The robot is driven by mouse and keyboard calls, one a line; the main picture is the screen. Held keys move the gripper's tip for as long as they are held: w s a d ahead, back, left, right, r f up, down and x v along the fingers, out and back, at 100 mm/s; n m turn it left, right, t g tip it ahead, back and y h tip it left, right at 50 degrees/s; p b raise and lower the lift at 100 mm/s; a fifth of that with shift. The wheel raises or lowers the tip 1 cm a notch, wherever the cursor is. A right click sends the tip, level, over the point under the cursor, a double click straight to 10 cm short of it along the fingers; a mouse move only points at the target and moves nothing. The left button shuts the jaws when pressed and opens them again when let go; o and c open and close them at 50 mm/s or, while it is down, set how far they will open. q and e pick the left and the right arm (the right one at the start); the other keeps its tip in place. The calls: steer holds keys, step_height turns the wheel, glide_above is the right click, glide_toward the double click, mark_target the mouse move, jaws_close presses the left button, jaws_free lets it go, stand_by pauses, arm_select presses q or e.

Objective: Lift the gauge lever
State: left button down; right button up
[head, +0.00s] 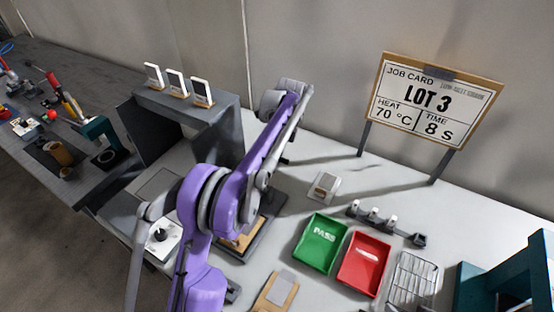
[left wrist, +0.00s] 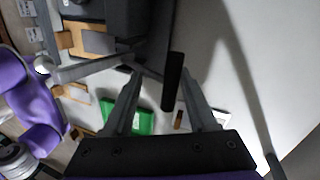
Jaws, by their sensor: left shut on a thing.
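The dark gauge (left wrist: 135,20) fills the top of the left wrist view; its black lever (left wrist: 172,82) stands between my fingers there. My left gripper (left wrist: 160,78) is shut on this lever, with one grey finger on each side. In the head view my purple left arm covers most of the gauge, and only its dark base with a wooden part (head: 245,240) shows. The gripper's fingertips and the lever are hidden there. My right gripper is in neither view.
A green PASS tray (head: 320,243) and a red tray (head: 364,264) stand right of the arm, with a wire rack (head: 410,278) beyond. A grey hooded stand (head: 215,125) is behind left. A job card board (head: 430,100) stands at the back.

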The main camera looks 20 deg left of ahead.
arm_select(q)
steer(key=shift+w+d+f, duration=0.1)
steer(key=shift+d+f, duration=0.05)
steer(key=shift+f, duration=0.55)
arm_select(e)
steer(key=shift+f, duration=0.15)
arm_select(q)
steer(key=c, duration=0.8)
jaws_free()
steer(key=shift+c, duration=0.2)
steer(key=p+v, duration=0.2)
steer(key=v, duration=0.9)
steer(key=shift+r, duration=0.3)
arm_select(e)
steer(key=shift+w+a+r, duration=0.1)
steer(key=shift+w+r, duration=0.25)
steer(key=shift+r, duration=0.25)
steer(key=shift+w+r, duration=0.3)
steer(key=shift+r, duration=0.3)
arm_select(q)
steer(key=shift+s, duration=0.2)
